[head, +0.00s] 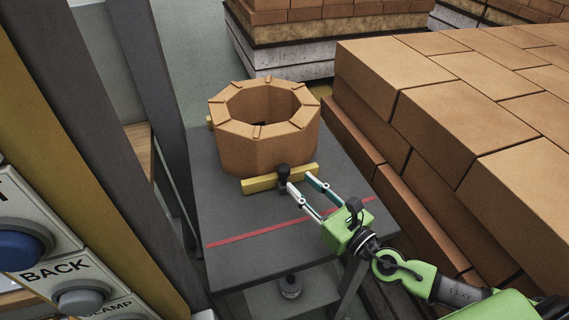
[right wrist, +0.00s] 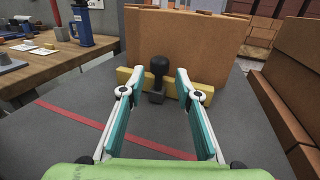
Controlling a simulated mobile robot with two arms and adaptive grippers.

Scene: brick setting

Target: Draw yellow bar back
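The yellow bar (head: 258,184) lies on the dark grey table (head: 225,222), against or very close to the near side of the octagonal brick ring (head: 240,150). A black knob (head: 283,170) on a short post stands at the bar's near side. In the right wrist view the knob (right wrist: 159,66) and the bar (right wrist: 124,76) are straight ahead. My right gripper (head: 301,182) is open, its fingertips at either side of the knob in the right wrist view (right wrist: 154,78); contact cannot be told. My left gripper is not in view.
A red line (head: 270,234) crosses the table in front of the bar, with clear surface between. Large brick stacks (head: 460,100) stand close on the right. A panel with a BACK button (head: 80,299) is at the left. A wooden bench (right wrist: 70,58) holds tools.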

